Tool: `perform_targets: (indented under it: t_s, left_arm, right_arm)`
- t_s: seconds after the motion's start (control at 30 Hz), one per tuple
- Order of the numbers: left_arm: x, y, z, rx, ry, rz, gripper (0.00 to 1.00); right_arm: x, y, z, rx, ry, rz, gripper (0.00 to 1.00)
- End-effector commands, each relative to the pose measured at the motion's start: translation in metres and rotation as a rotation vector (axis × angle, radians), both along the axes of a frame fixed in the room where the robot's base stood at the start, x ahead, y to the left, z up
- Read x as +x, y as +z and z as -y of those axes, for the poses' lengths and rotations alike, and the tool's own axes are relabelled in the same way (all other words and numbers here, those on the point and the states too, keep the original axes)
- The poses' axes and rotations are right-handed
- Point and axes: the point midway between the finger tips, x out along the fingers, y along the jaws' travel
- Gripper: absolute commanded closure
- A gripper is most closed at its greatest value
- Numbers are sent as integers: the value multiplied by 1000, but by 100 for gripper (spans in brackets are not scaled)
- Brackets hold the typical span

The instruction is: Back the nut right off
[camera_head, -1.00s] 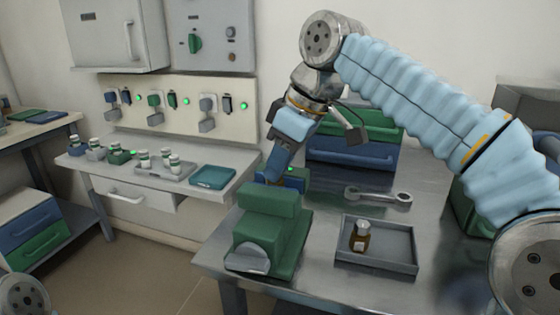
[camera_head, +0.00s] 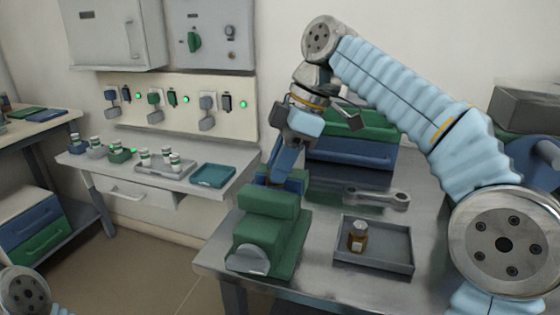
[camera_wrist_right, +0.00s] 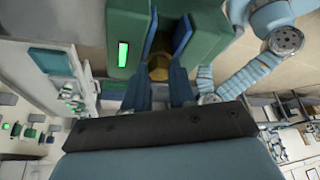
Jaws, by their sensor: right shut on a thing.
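A green vise-like block (camera_head: 265,228) stands on the near left of the steel table in the head view. My right gripper (camera_head: 274,180) points down behind it, its fingertips partly hidden by the block. In the right wrist view the two blue fingers of the right gripper (camera_wrist_right: 167,45) reach toward the green housing, which carries a lit green strip. A brass-coloured nut (camera_wrist_right: 159,67) shows between the fingers, and the gripper is shut on it. What the nut sits on is hidden. My left gripper is out of view.
A spanner (camera_head: 377,198) lies on the steel table. A grey tray (camera_head: 384,262) holds a small brown bottle (camera_head: 358,237). Green and blue drawers (camera_head: 350,153) stand at the back. A side bench holds small jars and a teal tray (camera_head: 212,176).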

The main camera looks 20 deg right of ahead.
Motion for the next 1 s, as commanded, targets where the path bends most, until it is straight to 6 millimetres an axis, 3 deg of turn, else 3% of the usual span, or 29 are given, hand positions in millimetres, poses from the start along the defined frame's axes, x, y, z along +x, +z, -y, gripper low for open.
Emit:
perform_targets:
  t_s: [0.5,1.0]
  left_arm:
    - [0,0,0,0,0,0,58]
    - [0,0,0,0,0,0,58]
  right_arm:
    - [5,1,0,2,400,2,100]
    - [5,1,0,2,522,2,100]
